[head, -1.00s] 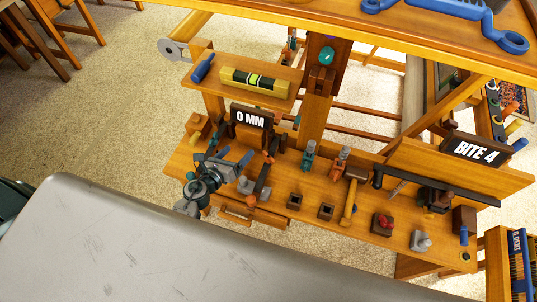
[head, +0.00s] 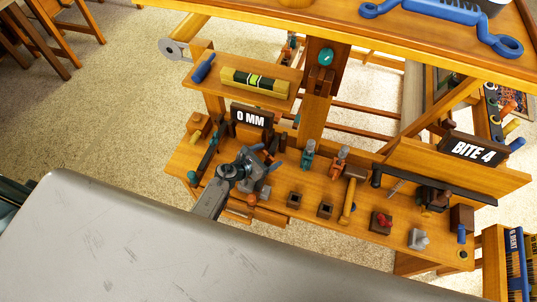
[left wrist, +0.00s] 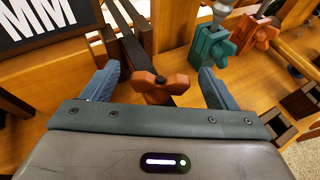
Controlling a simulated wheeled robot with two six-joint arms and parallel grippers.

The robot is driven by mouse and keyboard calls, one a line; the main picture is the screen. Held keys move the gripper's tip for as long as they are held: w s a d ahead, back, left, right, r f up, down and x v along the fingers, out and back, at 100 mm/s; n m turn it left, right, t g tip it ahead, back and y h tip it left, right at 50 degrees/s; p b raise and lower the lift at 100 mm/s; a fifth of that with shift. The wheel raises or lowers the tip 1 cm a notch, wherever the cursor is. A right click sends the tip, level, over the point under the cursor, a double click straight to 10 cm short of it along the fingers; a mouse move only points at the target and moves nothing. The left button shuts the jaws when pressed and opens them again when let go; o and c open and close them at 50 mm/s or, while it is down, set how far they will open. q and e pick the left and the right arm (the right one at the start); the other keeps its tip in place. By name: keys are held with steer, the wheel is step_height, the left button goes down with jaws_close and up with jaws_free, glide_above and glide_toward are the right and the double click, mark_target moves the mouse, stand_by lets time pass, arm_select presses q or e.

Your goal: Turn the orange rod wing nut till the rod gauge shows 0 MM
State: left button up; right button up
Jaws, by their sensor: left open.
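An orange wing nut (left wrist: 160,85) on a dark bar sits between the two blue fingers of my left gripper (left wrist: 162,88) in the left wrist view. The fingers are apart, one on each side, and I see no contact. In the head view my left gripper (head: 266,158) is above the bench just below the gauge, and it partly hides the nut and bar. The gauge (head: 252,116) reads 0 MM. Part of its sign (left wrist: 38,22) shows at the upper left of the left wrist view. My right gripper is not in view.
A teal clamp-like piece (head: 308,155) and an orange one (head: 338,160) stand to the right. A wooden mallet (head: 349,198) and a BITE 4 sign (head: 474,149) are farther right. A shelf with a yellow level (head: 254,82) is above the gauge.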

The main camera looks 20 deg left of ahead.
arm_select(q)
steer(key=shift+w+d+f, duration=0.15)
steer(key=shift+w+d, duration=0.05)
steer(key=shift+w, duration=0.1)
steer(key=c, duration=1)
steer(key=shift+m+h+b, duration=0.4)
steer(key=shift+m+g+h, duration=0.3)
steer(key=shift+g, duration=0.1)
steer(key=o, duration=1)
